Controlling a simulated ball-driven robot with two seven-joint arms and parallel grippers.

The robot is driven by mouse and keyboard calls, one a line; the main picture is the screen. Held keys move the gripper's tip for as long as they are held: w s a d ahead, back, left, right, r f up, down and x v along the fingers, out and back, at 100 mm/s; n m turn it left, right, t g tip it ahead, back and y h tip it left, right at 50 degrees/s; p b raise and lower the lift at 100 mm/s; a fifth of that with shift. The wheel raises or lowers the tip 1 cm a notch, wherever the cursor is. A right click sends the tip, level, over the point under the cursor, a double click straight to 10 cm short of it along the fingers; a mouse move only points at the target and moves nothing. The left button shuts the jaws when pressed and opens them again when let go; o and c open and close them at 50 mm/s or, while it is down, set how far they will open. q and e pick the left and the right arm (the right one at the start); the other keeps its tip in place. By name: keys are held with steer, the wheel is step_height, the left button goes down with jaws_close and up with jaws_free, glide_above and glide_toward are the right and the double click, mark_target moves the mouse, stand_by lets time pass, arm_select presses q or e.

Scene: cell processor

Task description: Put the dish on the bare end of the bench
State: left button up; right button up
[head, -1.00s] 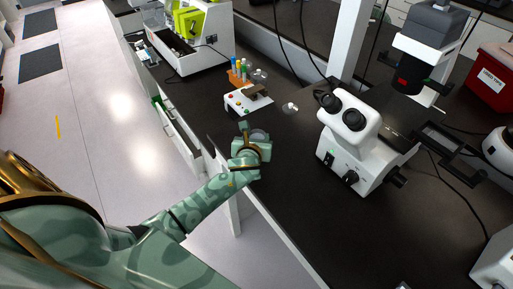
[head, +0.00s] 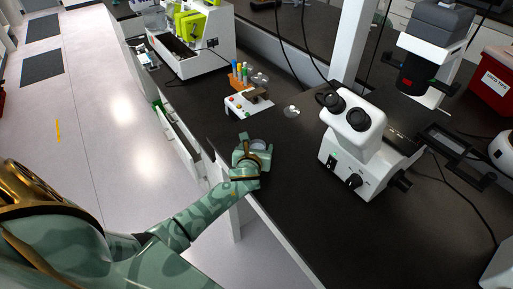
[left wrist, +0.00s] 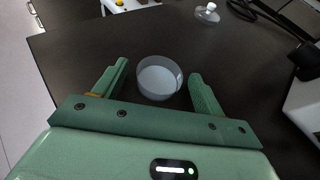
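The dish (left wrist: 159,78) is a small, clear, round, shallow vessel. It is upright at the dark bench's near edge and also shows in the head view (head: 259,145). My left gripper (left wrist: 158,82) has one finger on each side of it, with a narrow gap showing at both sides. The gripper (head: 252,146) is open, low over the bench. Whether the dish rests fully on the bench top is hard to tell. The dark bench top (head: 290,195) is bare between the gripper and the microscope. My right gripper is not in view.
A white microscope (head: 350,150) stands to the right. A small white box with coloured buttons (head: 240,107) and a tube rack (head: 240,78) stand beyond the gripper. A clear lid-like piece (head: 291,111) lies on the bench. An open drawer (head: 178,135) is at the left.

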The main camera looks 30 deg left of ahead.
arm_select(q)
steer(key=shift+r, duration=0.15)
steer(key=p+v, duration=0.3)
steer(key=v, duration=0.9)
steer(key=shift+d, duration=0.1)
